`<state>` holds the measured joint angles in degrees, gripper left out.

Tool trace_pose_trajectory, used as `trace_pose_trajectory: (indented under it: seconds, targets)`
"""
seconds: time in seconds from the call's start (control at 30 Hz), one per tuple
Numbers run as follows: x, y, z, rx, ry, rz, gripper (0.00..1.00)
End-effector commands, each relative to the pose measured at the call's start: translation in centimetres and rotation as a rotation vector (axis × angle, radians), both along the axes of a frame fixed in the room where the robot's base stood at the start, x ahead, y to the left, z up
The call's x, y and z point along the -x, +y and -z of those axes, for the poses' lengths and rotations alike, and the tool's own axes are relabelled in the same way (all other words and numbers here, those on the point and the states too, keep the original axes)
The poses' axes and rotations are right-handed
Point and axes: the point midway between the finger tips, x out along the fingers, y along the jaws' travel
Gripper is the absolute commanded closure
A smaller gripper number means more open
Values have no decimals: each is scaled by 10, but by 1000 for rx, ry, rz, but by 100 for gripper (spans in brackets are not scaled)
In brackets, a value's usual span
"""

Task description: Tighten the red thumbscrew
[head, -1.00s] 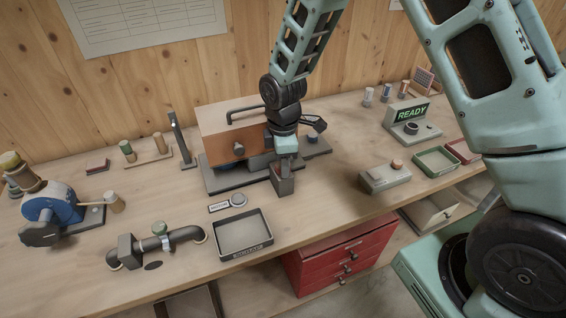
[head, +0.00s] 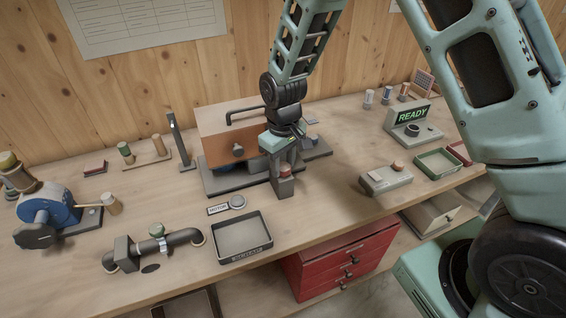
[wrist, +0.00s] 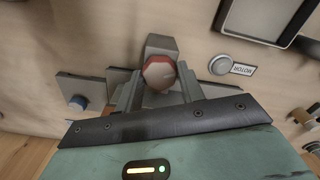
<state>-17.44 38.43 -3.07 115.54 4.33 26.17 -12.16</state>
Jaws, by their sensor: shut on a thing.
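The red thumbscrew (wrist: 159,71) shows in the wrist view as a faceted red knob with a greyish face, on a small grey block (wrist: 160,45). My gripper (wrist: 158,90) has one finger on each side of the knob and is shut on it. In the head view the thumbscrew (head: 285,170) is a small patch of red at the fingertips of my gripper (head: 284,163), in front of the orange-brown mixer housing (head: 222,140). The far side of the knob and its thread are hidden.
A round button with a MOTOR label (head: 218,209) and a dark-rimmed tray (head: 243,250) lie in front. A grey box with an orange button (head: 386,180) stands to the right, near a READY display (head: 411,115). The bench between is clear.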

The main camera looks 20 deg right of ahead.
Motion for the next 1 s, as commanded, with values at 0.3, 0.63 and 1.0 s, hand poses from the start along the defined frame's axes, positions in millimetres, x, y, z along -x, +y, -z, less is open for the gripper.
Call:
trace_pose_trajectory:
  seconds: [0.3, 0.63, 1.0]
  targets:
    - [-2, 0, -2, -1, -6, 301, 84]
    - [-2, 0, -3, -1, -5, 615, 84]
    - [-2, 0, -3, -2, -6, 965, 84]
